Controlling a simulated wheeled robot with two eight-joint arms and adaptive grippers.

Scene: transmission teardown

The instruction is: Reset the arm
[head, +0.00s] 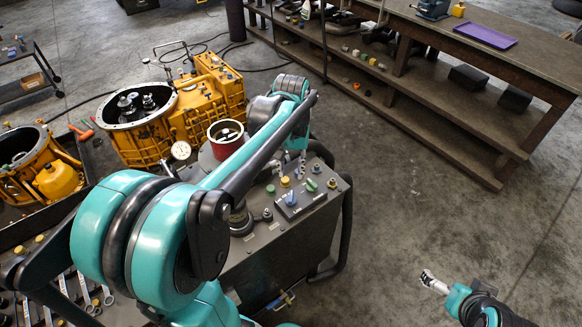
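My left arm (240,160) is teal and black. It reaches from the lower left up over the dark machine cart, and its wrist bends down at the far end. My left gripper (293,168) hangs above the back of the cart, small and partly hidden by the arm. I cannot tell whether its fingers are apart or closed, and I see nothing clearly held. My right gripper (432,282) is at the lower right over bare floor, pointing left. It looks empty, but its finger gap is too small to read.
The dark cart (270,250) carries a red-rimmed cup (226,137) and small fittings. Yellow transmission housings (213,95) (55,180) stand at the left. A long workbench (480,60) with a purple tray (485,36) runs along the upper right. The floor at right (420,210) is clear.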

